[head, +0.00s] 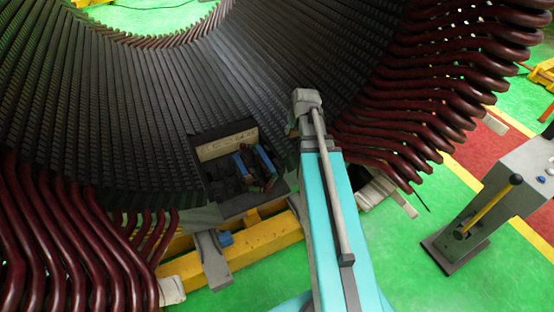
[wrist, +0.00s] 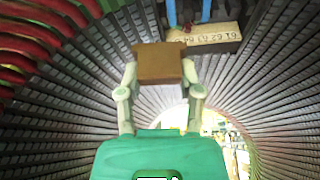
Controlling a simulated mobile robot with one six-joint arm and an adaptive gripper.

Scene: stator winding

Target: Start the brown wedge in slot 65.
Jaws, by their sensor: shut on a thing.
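In the wrist view my gripper (wrist: 160,80) is shut on the brown wedge (wrist: 160,62), a short block held crosswise between both fingertips. Beyond it is a pale strip (wrist: 212,37) with slot numbers; I read about 61 to 64, and 65 is not clearly legible. The wedge is below and left of this strip in the picture and looks apart from it. Dark ribbed stator slots (wrist: 250,85) surround it. In the head view the stator bore (head: 120,95) fills the upper left. The gripper and wedge cannot be made out there, and slot 65 cannot be picked out.
A dark box (head: 240,205) with the pale strip and blue-handled items (head: 256,160) sits at the stator's lower edge. Dark red coil ends (head: 455,95) bulge out on the right and lower left. A yellow beam (head: 265,238) runs below. A grey lever console (head: 495,195) stands right.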

